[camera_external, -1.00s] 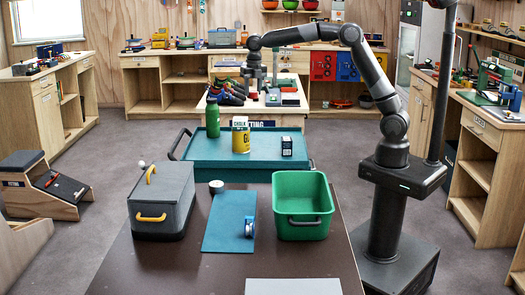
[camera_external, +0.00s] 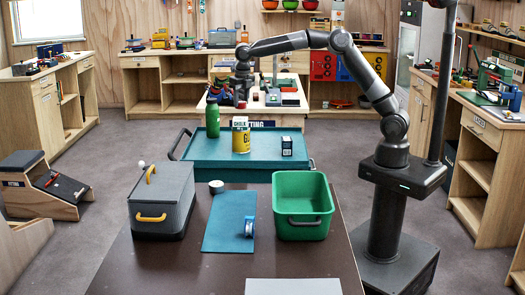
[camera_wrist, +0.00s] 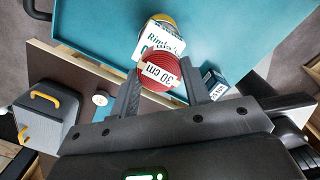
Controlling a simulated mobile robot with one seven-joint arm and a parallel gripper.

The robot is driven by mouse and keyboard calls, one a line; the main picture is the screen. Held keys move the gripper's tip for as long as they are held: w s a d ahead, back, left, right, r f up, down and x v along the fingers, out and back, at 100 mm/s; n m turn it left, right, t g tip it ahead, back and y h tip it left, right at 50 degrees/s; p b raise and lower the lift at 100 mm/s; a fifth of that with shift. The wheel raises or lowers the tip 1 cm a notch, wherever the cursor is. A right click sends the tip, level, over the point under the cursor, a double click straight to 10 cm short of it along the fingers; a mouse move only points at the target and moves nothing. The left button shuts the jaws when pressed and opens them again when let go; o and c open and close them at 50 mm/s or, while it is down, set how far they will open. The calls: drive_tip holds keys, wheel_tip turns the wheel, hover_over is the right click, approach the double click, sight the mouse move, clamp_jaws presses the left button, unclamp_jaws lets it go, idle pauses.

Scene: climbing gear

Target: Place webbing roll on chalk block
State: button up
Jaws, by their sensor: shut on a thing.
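My gripper (camera_external: 242,98) is raised in the outside view, above the chalk block in the picture. In the wrist view my gripper (camera_wrist: 162,82) is shut on the webbing roll (camera_wrist: 163,72), a red roll with a white "30 cm" label. The roll is too small to make out clearly in the outside view. The white chalk block (camera_external: 240,122) stands on top of a yellow can (camera_external: 241,143) on the teal tray. In the wrist view the chalk block (camera_wrist: 163,38) lies just beyond the roll and is partly covered by it.
The teal tray (camera_external: 200,152) also holds a green bottle (camera_external: 213,118) and a small dark box (camera_external: 287,146). In front are a grey case (camera_external: 160,200), a blue mat (camera_external: 222,232) with a tape roll (camera_external: 249,227), and a green tub (camera_external: 303,205).

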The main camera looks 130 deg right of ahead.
drive_tip(key=shift+w+a+f, duration=0.1)
drive_tip(key=shift+w+f, duration=0.2)
drive_tip(key=shift+f, duration=1.9)
drive_tip(key=o, duration=1)
drive_tip(key=shift+f, duration=0.1)
